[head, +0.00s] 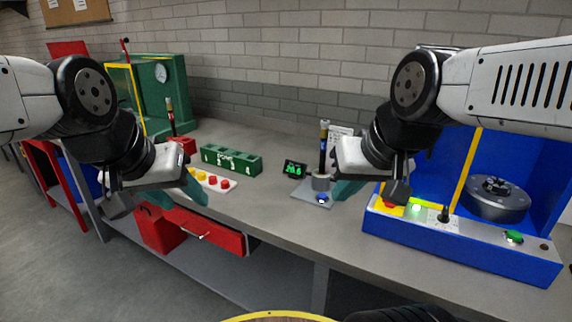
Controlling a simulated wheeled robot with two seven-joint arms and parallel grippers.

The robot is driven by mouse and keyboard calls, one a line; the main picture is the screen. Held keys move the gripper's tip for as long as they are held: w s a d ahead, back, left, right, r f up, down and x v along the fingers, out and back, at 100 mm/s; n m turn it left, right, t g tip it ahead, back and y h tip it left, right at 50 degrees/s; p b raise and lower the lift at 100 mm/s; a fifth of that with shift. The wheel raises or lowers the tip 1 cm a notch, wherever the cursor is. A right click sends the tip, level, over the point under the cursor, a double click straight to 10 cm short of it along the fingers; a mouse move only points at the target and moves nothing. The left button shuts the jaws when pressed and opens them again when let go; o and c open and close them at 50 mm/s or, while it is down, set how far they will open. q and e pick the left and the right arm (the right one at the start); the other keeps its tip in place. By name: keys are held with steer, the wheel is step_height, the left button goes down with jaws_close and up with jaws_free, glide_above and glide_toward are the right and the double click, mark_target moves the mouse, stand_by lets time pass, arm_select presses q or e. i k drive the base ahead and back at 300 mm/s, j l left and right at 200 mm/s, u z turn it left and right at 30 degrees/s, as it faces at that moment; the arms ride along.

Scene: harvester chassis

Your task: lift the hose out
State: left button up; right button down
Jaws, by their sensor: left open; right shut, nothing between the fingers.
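A dark upright tube with a yellowish top (323,145) stands in a grey round holder (320,181) on a small plate in the middle of the bench. A similar dark upright tube (170,115) stands by a red block near the green machine. I cannot tell for certain which one is the hose. My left gripper (155,192) is open and empty over the bench's front edge at the left, apart from both tubes. My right gripper (346,190) is shut and empty, just right of the middle tube; whether it touches the plate is unclear.
A green block with slots (232,160) and a small dark display (295,170) stand on the bench. A tray with red and yellow buttons (220,185) is beside my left gripper. A blue machine (465,245) fills the right; a green machine (152,85) stands back left.

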mark_target(324, 123)
steer(key=i+j+z, duration=0.1)
steer(key=z, duration=0.3)
steer(key=j+z, duration=0.2)
steer(key=z, duration=0.15)
steer(key=j+z, duration=0.2)
steer(key=z, duration=0.2)
steer(key=j+z, duration=0.2)
steer(key=j, duration=0.55)
steer(key=j+z, duration=0.25)
steer(key=j, duration=0.5)
steer(key=j+z, duration=0.2)
steer(key=j, duration=0.55)
steer(key=k+j, duration=0.1)
steer(key=j, duration=0.3)
steer(key=k+j, duration=0.1)
steer(key=j, duration=0.35)
